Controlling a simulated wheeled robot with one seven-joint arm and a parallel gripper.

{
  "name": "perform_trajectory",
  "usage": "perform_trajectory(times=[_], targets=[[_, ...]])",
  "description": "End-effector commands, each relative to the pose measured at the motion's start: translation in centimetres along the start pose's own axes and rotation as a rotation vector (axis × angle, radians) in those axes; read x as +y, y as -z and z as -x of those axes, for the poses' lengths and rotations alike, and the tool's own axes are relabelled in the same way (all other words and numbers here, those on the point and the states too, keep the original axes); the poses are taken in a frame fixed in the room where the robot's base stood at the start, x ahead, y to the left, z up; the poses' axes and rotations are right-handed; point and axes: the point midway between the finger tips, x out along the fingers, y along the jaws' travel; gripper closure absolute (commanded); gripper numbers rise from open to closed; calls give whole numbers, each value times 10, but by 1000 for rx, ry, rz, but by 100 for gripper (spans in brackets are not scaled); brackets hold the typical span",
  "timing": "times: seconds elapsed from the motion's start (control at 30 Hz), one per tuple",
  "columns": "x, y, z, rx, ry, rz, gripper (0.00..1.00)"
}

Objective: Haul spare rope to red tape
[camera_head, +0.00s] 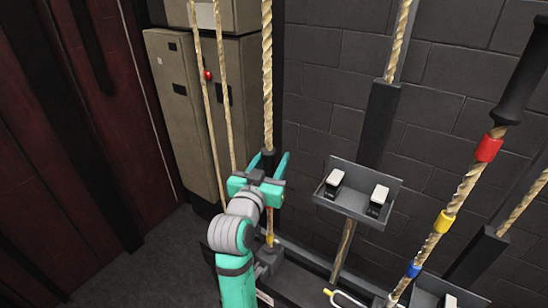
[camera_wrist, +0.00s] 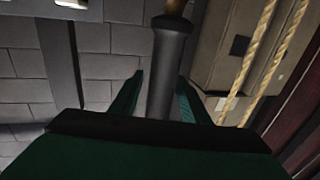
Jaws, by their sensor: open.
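A thick tan rope (camera_head: 267,75) hangs in front of my gripper, with a dark sleeve (camera_wrist: 167,62) on it. My gripper (camera_head: 269,160) is open. In the wrist view the sleeve stands between its fingers (camera_wrist: 160,80) or just beyond them; I cannot tell which, and no grip on it shows. Below my gripper, a yellow band (camera_head: 270,240) shows on this line. At the right, a slanting rope (camera_head: 463,190) carries a black sleeve (camera_head: 522,80), red tape (camera_head: 489,148), yellow tape (camera_head: 444,222) and blue tape (camera_head: 413,269). Which rope is the spare one is not marked.
A small shelf (camera_head: 351,203) with two switch-like blocks juts out right of my gripper, before a rope (camera_head: 398,45). Beige cabinets (camera_head: 172,110) and two thin ropes (camera_head: 226,95) stand left. A brick wall (camera_head: 440,70) is behind. Open floor (camera_head: 135,275) lies at lower left.

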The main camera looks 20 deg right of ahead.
Motion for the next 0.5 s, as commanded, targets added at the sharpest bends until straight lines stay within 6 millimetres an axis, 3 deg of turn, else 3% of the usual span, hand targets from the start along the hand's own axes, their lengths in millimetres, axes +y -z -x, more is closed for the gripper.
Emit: perform_trajectory(times=[0.4, 0.43, 0.5], targets=[[1, 0, -10, 1, -2, 0, 58], [1, 0, -10, 1, -2, 0, 60], [1, 0, -10, 1, -2, 0, 77]])
